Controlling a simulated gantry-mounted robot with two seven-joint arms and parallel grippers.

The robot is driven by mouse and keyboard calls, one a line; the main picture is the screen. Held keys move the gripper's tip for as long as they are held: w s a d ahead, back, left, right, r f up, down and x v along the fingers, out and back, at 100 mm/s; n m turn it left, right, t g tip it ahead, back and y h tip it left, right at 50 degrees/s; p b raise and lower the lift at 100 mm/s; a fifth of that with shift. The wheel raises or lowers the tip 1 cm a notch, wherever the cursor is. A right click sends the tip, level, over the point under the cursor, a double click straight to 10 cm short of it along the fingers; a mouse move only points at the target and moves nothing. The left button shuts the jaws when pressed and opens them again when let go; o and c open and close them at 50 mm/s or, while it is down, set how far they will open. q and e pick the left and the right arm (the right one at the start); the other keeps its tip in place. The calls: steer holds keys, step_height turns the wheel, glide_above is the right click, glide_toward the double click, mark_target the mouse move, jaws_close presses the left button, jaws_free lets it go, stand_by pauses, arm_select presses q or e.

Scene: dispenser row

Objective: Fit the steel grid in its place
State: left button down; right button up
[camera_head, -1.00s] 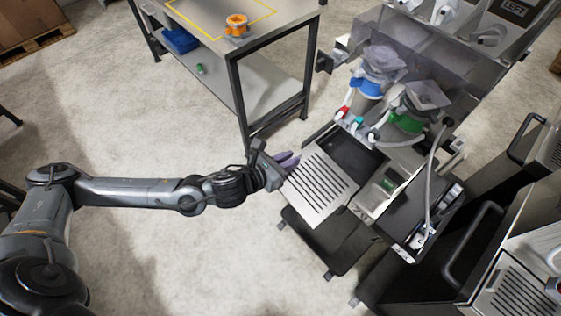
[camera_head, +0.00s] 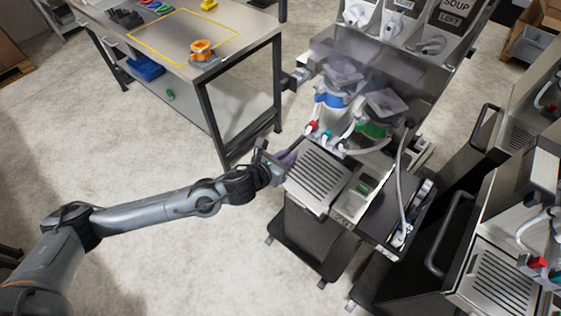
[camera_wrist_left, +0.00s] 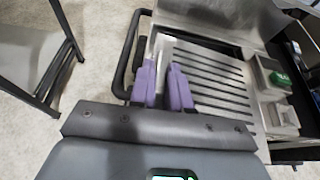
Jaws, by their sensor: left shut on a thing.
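The steel grid (camera_head: 318,180), a slotted metal plate, lies over the front tray area of the dispenser (camera_head: 336,219) beneath the hoses. It also shows in the wrist view (camera_wrist_left: 215,80), with its dark slots running across. My left gripper (camera_head: 284,161) is at the grid's left edge, its purple fingers (camera_wrist_left: 166,85) shut on that edge. The dark recess is covered by the grid in the head view. I cannot tell whether the grid sits flush or slightly above. My right gripper is not in view.
A small unit with a green display (camera_head: 362,189) adjoins the grid's right side. Nozzles and hoses (camera_head: 330,138) hang behind it. A steel table with an orange part (camera_head: 202,50) stands at the back left. Another dispenser (camera_head: 500,285) stands at the right. The floor between is clear.

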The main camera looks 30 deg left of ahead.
mark_target(296, 149)
arm_select(q)
steer(key=shift+w+d, duration=0.25)
steer(key=shift+w, duration=0.75)
steer(key=shift+w+d, duration=0.25)
steer(key=shift+w, duration=0.85)
steer(key=shift+n, duration=0.5)
steer(key=shift+f+b, duration=0.5)
steer(key=shift+f, duration=0.2)
steer(key=c, duration=1)
jaws_free()
